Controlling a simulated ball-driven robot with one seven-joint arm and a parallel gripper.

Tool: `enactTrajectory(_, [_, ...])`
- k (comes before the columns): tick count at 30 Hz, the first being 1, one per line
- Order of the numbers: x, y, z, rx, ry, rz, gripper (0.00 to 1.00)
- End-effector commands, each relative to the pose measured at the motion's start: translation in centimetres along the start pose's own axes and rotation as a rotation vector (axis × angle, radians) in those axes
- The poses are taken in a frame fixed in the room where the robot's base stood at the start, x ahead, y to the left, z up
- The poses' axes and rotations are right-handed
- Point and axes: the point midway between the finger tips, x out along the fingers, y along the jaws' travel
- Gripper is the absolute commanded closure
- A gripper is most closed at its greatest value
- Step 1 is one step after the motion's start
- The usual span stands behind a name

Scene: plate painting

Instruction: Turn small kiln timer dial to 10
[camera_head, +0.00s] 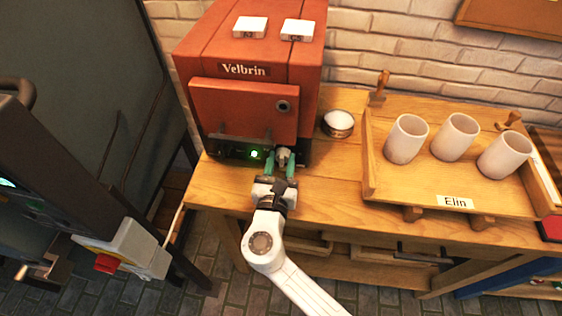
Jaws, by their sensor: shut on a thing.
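The small red-brown kiln (243,105) stands on the wooden bench, with a "Velbrin" label on its upper front and its door shut. Its dark control panel (229,151) runs below the door and has a lit green light (254,154). The timer dial (283,154) is a small grey knob at the panel's right end. My gripper (278,162) reaches up from below, its green fingers on either side of the dial and shut on it. The dial's marks and the number it points at are too small to read.
Two white tags (250,27) lie on the kiln's top. A small bowl of white stuff (338,122) stands right of the kiln. A wooden tray (431,190) labelled "Elin" holds three pale cups (455,137). The bench front (330,212) between gripper and tray is clear.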

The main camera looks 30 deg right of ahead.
Motion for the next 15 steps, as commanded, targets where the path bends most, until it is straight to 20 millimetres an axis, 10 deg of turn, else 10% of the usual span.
enactTrajectory(15, [-0.04, 0.01, -0.13, 0.029, 0.0, 0.001, 0.92])
